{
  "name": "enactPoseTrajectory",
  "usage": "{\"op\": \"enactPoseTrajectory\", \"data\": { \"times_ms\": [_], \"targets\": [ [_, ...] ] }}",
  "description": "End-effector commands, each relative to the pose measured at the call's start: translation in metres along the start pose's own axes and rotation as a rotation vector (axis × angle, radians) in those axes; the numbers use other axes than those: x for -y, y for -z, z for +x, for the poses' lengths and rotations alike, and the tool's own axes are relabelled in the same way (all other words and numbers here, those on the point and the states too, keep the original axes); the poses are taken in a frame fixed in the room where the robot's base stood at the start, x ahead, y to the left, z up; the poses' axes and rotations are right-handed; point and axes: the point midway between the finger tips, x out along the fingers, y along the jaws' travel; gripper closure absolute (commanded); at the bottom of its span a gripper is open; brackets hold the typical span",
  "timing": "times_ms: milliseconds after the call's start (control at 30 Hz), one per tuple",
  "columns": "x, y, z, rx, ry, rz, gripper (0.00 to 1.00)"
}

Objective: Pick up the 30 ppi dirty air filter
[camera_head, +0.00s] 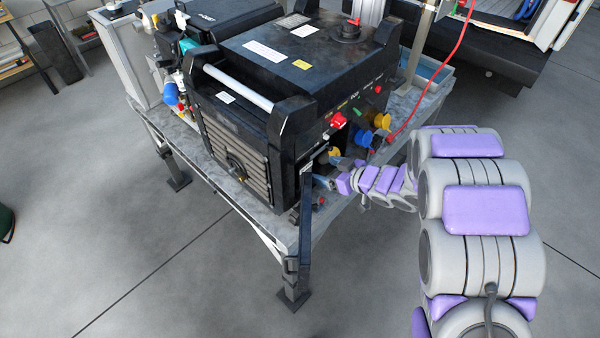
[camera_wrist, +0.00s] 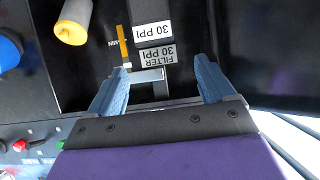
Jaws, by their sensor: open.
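A pale grey bar (camera_wrist: 148,75) shows below the labels, between the fingers. Whether the filter is dirty cannot be told. My gripper (camera_wrist: 163,70) is open, its two blue fingers wide apart, with no visible grip on anything. In the head view, my gripper (camera_head: 325,182) is small and partly hidden at the near right corner of the black machine (camera_head: 290,60); the filter cannot be made out there.
The machine stands on a grey table (camera_head: 220,185). Blue (camera_head: 362,138) and yellow (camera_head: 382,120) knobs and a red hose (camera_head: 430,85) are on its right side. A dark upright bar (camera_head: 305,215) stands at the near table corner. The floor in front is clear.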

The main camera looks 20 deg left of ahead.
Motion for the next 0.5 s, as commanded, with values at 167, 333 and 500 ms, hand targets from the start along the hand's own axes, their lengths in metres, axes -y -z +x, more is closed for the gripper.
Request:
{"op": "enactPoseTrajectory", "data": {
  "times_ms": [167,333,500],
  "targets": [
    [-0.005,-0.003,0.026,-0.011,-0.001,0.006,0.17],
    [-0.005,-0.002,0.047,-0.009,-0.002,0.004,0.17],
    [-0.002,-0.001,0.061,0.001,-0.005,0.002,0.17]
  ]
}}
